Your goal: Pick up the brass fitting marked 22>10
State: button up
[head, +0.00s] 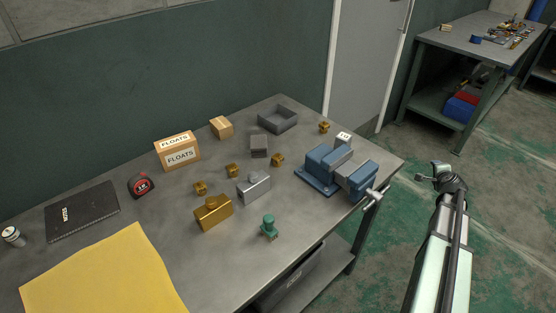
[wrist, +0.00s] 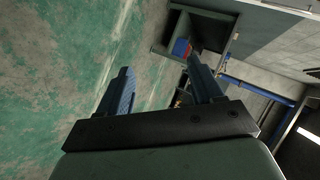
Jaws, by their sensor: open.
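Several small brass fittings stand on the grey workbench (head: 150,215) in the head view. One brass fitting (head: 200,188) is left of centre, another brass fitting (head: 233,170) is just right of it, a third brass fitting (head: 277,160) is near the middle. One more brass fitting (head: 324,127) is at the back right, by the vise. Their markings are too small to read, so I cannot tell which is 22>10. My gripper (head: 430,174) is off the bench's right side, above the floor. In the wrist view my gripper (wrist: 157,68) is open and empty, its fingers apart.
A blue vise (head: 335,172) stands between my gripper and the fittings. A gold block (head: 213,213), a silver block (head: 254,187), a teal fitting (head: 269,228), a grey tray (head: 278,119) and cardboard boxes (head: 178,153) surround them. A yellow sheet (head: 100,275) lies at front left.

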jog(key=w+d+r+t+h, duration=0.1)
jog(key=w+d+r, duration=0.1)
jog(key=r, duration=0.4)
jog(key=w+d+r+t, duration=0.1)
jog(key=d+r, duration=0.2)
jog(key=r, duration=0.3)
jog(key=w+a+r+n+y, duration=0.15)
jog(key=w+a+r, duration=0.25)
jog(key=r, duration=0.6)
jog(key=w+a+n+g+y, duration=0.1)
jog(key=w+a+n+y, duration=0.15)
jog(key=a, duration=0.55)
jog(key=w+a+n+g+y, duration=0.15)
jog(key=a+n, duration=0.25)
jog(key=a, duration=0.5)
jog(key=r+n+g+h, duration=0.1)
jog(key=n+g, duration=1)
jog(key=n, duration=0.8)
send_over(278, 153)
jog(key=s, duration=0.1)
notch_tip(278, 153, down, 8)
jog(key=shift+a+r, duration=0.15)
jog(key=shift+r, duration=0.05)
jog(key=shift+w+f, duration=0.2)
jog(key=shift+f, duration=1.15)
jog(key=shift+w+f, duration=0.2)
jog(key=shift+f, duration=1.1)
